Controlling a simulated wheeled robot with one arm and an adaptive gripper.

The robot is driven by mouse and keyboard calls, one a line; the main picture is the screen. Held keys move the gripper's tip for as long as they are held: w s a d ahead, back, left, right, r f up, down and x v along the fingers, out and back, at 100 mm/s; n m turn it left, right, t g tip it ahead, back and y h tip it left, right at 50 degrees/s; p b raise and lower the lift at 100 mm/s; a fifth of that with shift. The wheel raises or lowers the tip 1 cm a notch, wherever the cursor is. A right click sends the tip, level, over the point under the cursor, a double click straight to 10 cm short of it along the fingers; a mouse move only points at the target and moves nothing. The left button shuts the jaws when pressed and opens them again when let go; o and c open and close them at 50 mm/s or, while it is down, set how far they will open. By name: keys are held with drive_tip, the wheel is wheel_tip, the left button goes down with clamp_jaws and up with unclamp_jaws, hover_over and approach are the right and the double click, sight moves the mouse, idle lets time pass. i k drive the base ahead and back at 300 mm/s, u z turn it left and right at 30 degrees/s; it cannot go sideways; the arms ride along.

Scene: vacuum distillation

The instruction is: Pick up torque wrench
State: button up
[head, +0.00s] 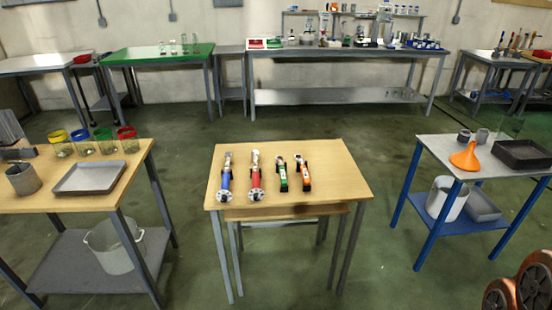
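Several hand tools lie side by side on the small wooden table (345,180) in the middle of the head view. At the left are a longer tool with a blue handle (226,179) and one with a red handle (255,178). To their right are a shorter tool with a green part (282,178) and one with an orange part (304,175). Each seems to rest on small dark supports. The tools are too small to tell which is the torque wrench.
A wooden workbench (85,199) with jars and a grey tray (89,178) stands left. A blue-legged table (436,148) with an orange funnel (465,157) stands right. Equipment benches line the back wall. Green floor (390,270) is open around the middle table.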

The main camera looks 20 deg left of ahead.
sight(254, 157)
drive_tip(key=u, duration=0.45)
drive_tip(key=i, duration=1)
drive_tip(key=u, duration=1.3)
drive_tip(key=i, duration=0.4)
drive_tip(key=u, duration=0.45)
